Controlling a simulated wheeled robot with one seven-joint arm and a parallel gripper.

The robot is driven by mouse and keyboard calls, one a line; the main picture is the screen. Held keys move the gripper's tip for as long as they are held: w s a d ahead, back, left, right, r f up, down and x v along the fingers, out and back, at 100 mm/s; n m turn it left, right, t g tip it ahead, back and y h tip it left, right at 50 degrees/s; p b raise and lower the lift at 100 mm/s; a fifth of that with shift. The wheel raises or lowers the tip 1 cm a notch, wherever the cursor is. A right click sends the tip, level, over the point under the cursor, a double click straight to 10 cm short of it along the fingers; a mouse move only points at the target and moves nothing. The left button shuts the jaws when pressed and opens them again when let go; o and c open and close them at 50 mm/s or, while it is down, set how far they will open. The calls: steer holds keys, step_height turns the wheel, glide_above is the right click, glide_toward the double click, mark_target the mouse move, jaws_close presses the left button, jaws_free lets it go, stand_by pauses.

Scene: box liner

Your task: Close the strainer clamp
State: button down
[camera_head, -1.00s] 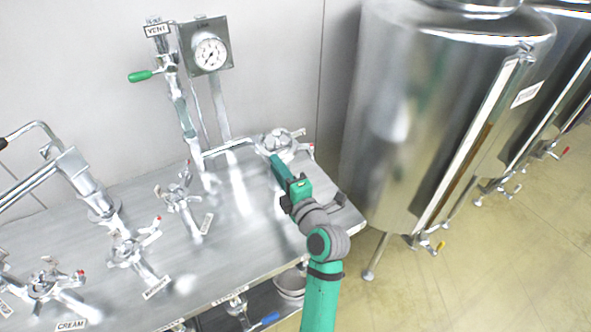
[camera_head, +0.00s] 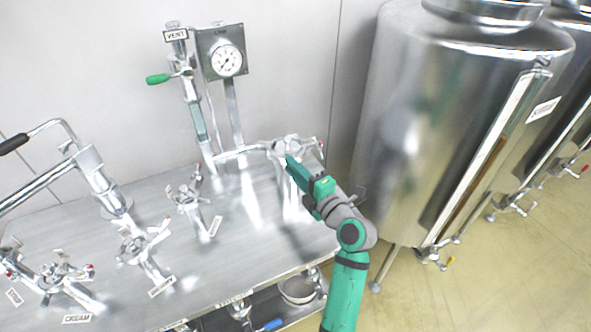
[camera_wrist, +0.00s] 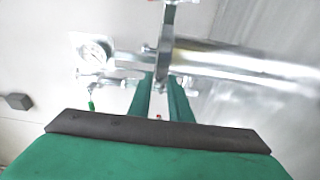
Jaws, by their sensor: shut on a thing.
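The metal strainer (camera_head: 291,144) is at the right end of the horizontal pipe, above the bench's right side. Its clamp is small in the head view, and my gripper partly hides it. My green gripper (camera_head: 289,160) reaches the strainer from the front right. In the wrist view, the two green fingers of my gripper (camera_wrist: 161,97) are shut on a metal part of the strainer clamp (camera_wrist: 161,82), which shows between them. I cannot tell whether the clamp is fully closed.
The pressure gauge (camera_head: 226,61) and the green-handled vent valve (camera_head: 158,79) stand behind, to the left. Several clamped pipe fittings occupy the bench (camera_head: 115,270) on the left. A large steel tank (camera_head: 440,130) stands close on the right.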

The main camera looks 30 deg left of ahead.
steer(key=shift+w+d, duration=0.2)
steer(key=shift+d, duration=0.05)
steer(key=c, duration=1.7)
jaws_free()
steer(key=shift+a, duration=0.1)
steer(key=shift+s, duration=0.1)
steer(key=v, duration=1.1)
steer(key=shift+a, duration=0.1)
